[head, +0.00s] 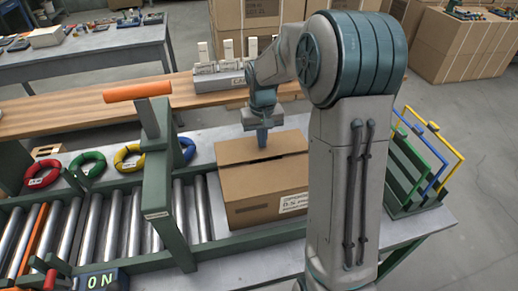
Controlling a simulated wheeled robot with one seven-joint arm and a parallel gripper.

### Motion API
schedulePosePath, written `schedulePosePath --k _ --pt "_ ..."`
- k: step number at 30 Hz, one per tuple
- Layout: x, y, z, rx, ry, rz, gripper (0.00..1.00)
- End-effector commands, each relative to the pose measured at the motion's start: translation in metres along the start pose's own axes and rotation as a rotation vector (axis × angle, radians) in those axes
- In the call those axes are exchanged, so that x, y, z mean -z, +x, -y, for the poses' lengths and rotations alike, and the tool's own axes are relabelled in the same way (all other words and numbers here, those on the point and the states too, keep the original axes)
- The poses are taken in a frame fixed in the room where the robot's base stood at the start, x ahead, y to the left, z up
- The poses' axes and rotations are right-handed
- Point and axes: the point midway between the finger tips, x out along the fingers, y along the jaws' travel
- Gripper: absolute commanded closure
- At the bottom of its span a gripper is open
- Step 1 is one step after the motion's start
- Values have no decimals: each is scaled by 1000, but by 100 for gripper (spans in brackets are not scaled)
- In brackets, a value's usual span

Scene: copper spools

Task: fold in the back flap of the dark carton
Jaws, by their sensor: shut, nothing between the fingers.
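The brown carton (262,205) sits on the grey work surface at the end of the rollers, with a printed label at its lower right front. Its top looks covered: a seam runs from left to right between the front part and the back flap (236,151). The back flap appears to lie about flat. My gripper (262,140) points down over the back flap, its fingers shut and empty. The tips look on or just above the flap; I cannot tell if they touch. My arm hides the carton's right end.
A green post with an orange handle (138,92) stands left of the carton by the rollers (120,222). Coloured rings (88,163) lie behind the rollers. A green rack with coloured frames (425,165) stands at right. A wooden bench (60,118) with a grey box (220,80) is behind.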

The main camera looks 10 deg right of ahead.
Motion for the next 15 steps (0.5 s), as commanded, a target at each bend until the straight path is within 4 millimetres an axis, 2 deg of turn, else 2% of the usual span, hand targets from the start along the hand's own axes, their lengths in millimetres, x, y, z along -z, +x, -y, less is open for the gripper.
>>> schedulePosePath --k 2,11,15 --pt "0 9 0 0 0 1 100" --pt "0 3 0 0 0 -1 100" --pt "0 -8 0 0 0 -2 100"
